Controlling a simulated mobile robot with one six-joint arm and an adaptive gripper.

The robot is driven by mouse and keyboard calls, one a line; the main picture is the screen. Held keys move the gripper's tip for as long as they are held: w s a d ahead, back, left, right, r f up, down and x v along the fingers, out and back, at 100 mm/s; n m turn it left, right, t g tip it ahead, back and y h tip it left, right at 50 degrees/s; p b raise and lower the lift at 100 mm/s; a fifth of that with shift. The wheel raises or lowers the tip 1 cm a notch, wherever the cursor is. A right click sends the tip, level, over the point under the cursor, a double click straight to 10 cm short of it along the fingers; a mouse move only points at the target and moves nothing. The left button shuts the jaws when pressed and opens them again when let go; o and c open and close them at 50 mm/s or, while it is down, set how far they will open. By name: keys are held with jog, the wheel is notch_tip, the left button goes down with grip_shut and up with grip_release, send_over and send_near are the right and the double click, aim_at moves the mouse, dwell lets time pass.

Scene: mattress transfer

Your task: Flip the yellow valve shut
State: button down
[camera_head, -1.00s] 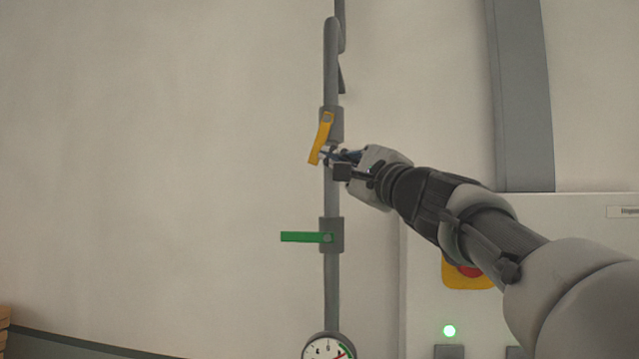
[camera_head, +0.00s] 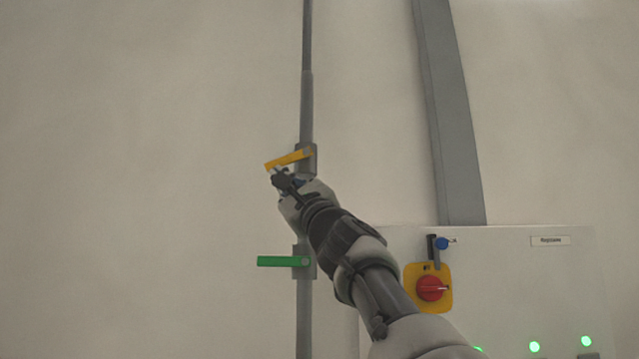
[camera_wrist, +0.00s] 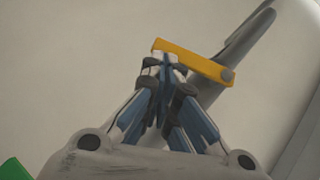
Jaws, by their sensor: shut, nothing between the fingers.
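The yellow valve handle (camera_head: 287,159) is on a grey vertical pipe (camera_head: 306,100). It points left from its pivot and slopes slightly down, close to level. My gripper (camera_head: 277,172) is shut and empty, just below the handle's free left end. In the wrist view, the yellow handle (camera_wrist: 200,63) runs from its pivot on the pipe at the right to its free end at upper left. The closed fingertips (camera_wrist: 160,62) are right at the handle near its free end and seem to touch it; exact contact is hard to tell.
A green valve handle (camera_head: 276,261) points left, level, lower on the same pipe. A grey cabinet (camera_head: 510,290) with a red knob on a yellow plate (camera_head: 431,288) and green lights stands to the right. The wall at left is clear.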

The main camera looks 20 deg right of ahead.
jog(key=shift+w+a+r+p, duration=0.2)
jog(key=shift+a+r+p, duration=0.05)
jog(key=shift+a+r, duration=0.25)
jog(key=shift+w+a+r+p, duration=0.15)
jog(key=shift+a+r+p, duration=0.1)
jog(key=shift+a+r, duration=0.15)
dwell(0.3)
jog(key=s+a+f+b, duration=0.1)
jog(key=s+f+b, duration=0.6)
jog(key=f, duration=0.4)
jog(key=shift+a, duration=0.2)
dwell(0.5)
